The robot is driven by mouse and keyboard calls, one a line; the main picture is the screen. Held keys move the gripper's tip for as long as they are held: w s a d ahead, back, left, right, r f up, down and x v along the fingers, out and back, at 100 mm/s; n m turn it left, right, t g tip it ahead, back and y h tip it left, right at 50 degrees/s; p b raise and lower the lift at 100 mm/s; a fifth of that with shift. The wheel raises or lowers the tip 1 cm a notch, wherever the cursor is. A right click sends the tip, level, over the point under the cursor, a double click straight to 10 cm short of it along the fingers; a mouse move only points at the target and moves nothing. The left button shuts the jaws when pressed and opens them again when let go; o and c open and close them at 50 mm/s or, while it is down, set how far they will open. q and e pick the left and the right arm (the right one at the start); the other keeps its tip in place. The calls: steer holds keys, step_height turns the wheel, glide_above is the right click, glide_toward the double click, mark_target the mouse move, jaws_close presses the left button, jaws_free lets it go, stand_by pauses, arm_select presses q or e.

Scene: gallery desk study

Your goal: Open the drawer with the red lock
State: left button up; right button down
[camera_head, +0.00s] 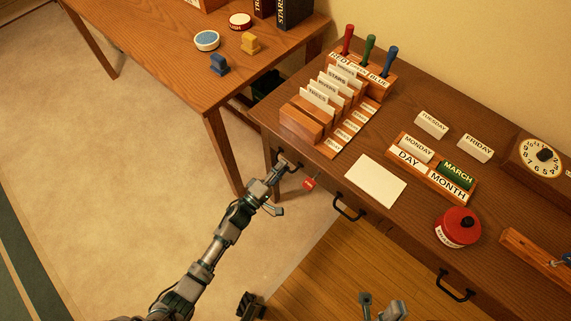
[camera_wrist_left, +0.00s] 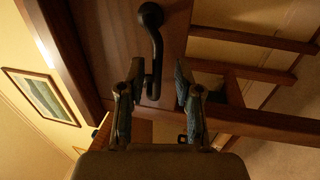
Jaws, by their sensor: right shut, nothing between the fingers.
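The red lock (camera_head: 310,184) hangs at the front of the desk, below the left drawer, just right of my left gripper. The left drawer's dark handle (camera_head: 296,167) is partly hidden by the gripper in the head view. In the left wrist view the black curved handle (camera_wrist_left: 152,45) stands between the fingertips, closer to the left finger. My left gripper (camera_head: 279,188) is open around the handle's end, and its fingers show apart in the left wrist view (camera_wrist_left: 160,85). The drawer looks closed. My right gripper (camera_head: 382,307) is shut and empty at the bottom edge, away from the desk.
Other drawer handles (camera_head: 349,208) run along the desk front. On the desk are a card sorter (camera_head: 306,122), blank paper (camera_head: 375,181), a day-month block (camera_head: 412,162) and a red round container (camera_head: 457,228). A second table (camera_head: 160,50) stands at back left. Floor left of the arm is clear.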

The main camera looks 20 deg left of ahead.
arm_select(q)
steer(key=shift+w, duration=0.45)
steer(key=shift+d+r, duration=0.1)
steer(key=shift+d, duration=0.05)
steer(key=shift+d+r, duration=0.1)
steer(key=shift+d, duration=0.1)
jaws_close()
steer(key=shift+a, duration=0.1)
